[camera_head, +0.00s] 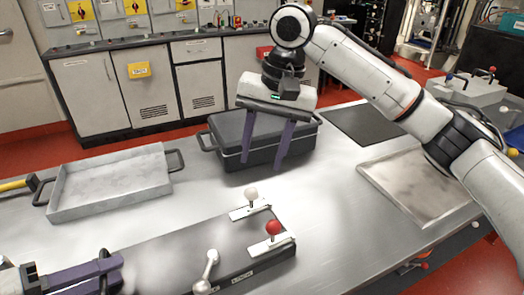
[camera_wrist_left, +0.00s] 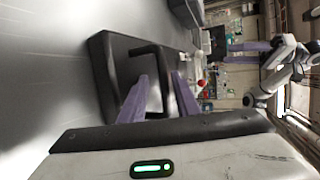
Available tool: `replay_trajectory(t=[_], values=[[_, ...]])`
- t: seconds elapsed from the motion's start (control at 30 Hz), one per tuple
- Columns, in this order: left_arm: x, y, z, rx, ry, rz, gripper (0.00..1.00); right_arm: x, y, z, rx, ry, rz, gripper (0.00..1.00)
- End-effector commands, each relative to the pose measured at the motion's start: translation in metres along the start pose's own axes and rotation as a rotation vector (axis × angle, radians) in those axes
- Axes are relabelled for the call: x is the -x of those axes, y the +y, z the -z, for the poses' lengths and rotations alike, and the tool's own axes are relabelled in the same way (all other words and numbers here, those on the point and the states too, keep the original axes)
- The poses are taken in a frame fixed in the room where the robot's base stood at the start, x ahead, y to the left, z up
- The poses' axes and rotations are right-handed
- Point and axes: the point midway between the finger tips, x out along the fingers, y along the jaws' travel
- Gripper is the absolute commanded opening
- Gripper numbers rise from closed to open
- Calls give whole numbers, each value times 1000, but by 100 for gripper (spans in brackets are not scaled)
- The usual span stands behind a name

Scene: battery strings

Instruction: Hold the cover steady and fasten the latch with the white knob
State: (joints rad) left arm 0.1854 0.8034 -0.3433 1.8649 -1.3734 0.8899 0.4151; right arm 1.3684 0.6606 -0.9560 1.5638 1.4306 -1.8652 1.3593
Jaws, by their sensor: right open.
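The dark cover (camera_head: 180,247) lies on the bench at the bottom middle of the head view. My left gripper (camera_head: 115,273) comes in from the lower left. In the left wrist view its purple fingers (camera_wrist_left: 160,92) are close on either side of the cover's black handle (camera_wrist_left: 144,49). On the cover's right side are two latches, one with a white knob (camera_head: 251,194) and one with a red knob (camera_head: 273,228). Both knobs stand upright. My right gripper (camera_head: 262,163) is open and empty, fingers pointing down in front of a dark case, behind the white knob.
The dark lidded case (camera_head: 226,130) stands behind the knobs. A grey metal tray (camera_head: 110,205) with handles is at the left. A shallow metal tray (camera_head: 420,215) and a black mat (camera_head: 365,125) lie at the right. A metal lever (camera_head: 211,268) stands on the cover.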

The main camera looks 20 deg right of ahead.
Motion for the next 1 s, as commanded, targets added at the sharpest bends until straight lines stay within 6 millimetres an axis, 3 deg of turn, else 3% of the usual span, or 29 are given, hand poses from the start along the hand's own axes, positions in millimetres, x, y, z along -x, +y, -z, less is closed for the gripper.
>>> replay_trajectory(t=[0.23,0.7,1.0], values=[[15,2,0,-1,-2,-6,32,0,0,0,0,0,0,43],[106,2,1,2,1,-4,32,0,0,0,0,0,0,43],[121,0,1,-1,0,0,32,0,0,0,0,0,0,43]])
